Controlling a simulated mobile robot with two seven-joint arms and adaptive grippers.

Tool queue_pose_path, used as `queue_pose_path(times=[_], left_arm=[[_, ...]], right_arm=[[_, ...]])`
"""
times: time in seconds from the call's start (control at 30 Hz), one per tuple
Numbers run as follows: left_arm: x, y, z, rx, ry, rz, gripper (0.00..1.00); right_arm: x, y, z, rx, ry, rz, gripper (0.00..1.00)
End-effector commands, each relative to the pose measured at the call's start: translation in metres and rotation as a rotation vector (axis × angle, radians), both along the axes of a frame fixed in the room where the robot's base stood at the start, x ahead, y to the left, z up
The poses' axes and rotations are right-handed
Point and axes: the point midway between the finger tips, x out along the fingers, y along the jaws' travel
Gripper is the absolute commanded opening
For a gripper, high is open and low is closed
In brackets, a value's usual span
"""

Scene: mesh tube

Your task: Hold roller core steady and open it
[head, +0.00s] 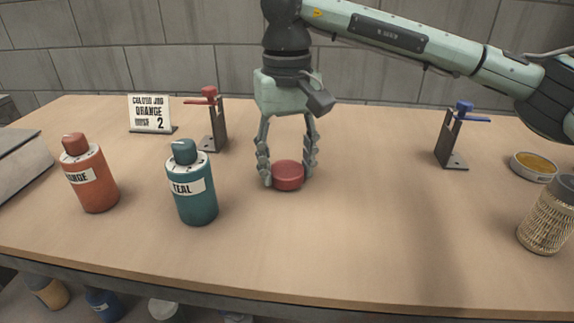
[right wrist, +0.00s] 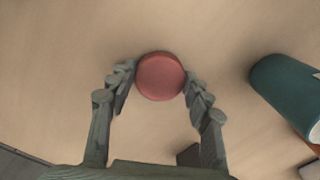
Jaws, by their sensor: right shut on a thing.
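A mesh-walled tube (head: 545,222) with a dark grey cap (head: 566,188) stands upright at the right edge of the table in the head view, partly cut off; it is probably the roller core. The cap sits on its top. My right gripper (head: 288,178) points down over the middle of the table, away from the tube. It is shut on a round red piece (head: 289,176), its fingers on either side. In the right wrist view the red piece (right wrist: 160,76) lies between the fingertips. My left gripper is not in view.
An orange bottle (head: 91,178) and a teal bottle (head: 191,189) stand at left. A red-handled stand (head: 212,125), a blue-handled stand (head: 455,140) and a sign (head: 150,114) stand behind. A dish of yellow-orange stuff (head: 534,164) is behind the tube. The front middle is clear.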

Motion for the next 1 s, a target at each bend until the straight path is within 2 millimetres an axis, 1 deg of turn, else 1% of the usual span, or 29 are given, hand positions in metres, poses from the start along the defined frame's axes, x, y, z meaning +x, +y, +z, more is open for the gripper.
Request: queue_pose_path(times=[0.07,0.47,0.5,0.63,0.9,1.0], left_arm=[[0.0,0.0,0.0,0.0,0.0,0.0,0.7],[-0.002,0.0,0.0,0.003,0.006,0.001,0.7],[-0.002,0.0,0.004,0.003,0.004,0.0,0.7],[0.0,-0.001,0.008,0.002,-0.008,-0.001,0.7],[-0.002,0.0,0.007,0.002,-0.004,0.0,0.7],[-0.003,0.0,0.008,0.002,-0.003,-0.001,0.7]], right_arm=[[0.0,0.0,-0.005,0.001,-0.001,0.0,0.15],[0.0,0.0,-0.009,0.001,-0.001,0.0,0.15],[0.0,0.0,-0.008,0.001,-0.001,0.0,0.54],[0.0,0.0,-0.008,0.001,-0.001,0.0,0.7],[0.0,0.0,-0.007,0.001,-0.001,0.0,0.7],[0.0,0.0,-0.004,0.001,-0.001,0.0,0.7]])
